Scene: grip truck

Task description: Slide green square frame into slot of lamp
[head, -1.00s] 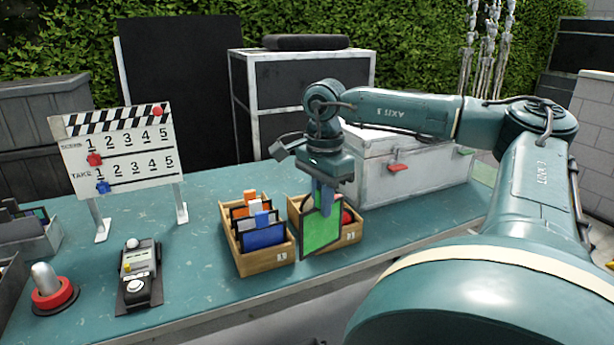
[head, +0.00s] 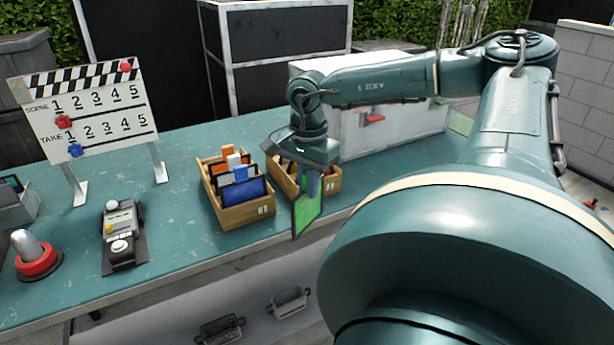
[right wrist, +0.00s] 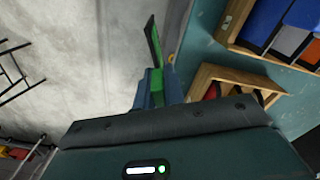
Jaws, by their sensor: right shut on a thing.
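The green square frame (head: 308,206) has a dark border and hangs upright below my right gripper (head: 312,182), which is shut on it. It is in front of the right wooden box, out past the table's front edge in the head view. In the right wrist view the green frame (right wrist: 154,45) shows nearly edge-on, held between the fingers (right wrist: 158,88). I cannot pick out a lamp with certainty in these frames. My left gripper is not in view.
A wooden box (head: 247,217) holds several coloured frames, beside a second wooden box (head: 333,187). A black device (head: 123,255), a red-based button (head: 38,262) and a clapperboard (head: 85,105) stand left. A white case (head: 385,135) stands behind my arm.

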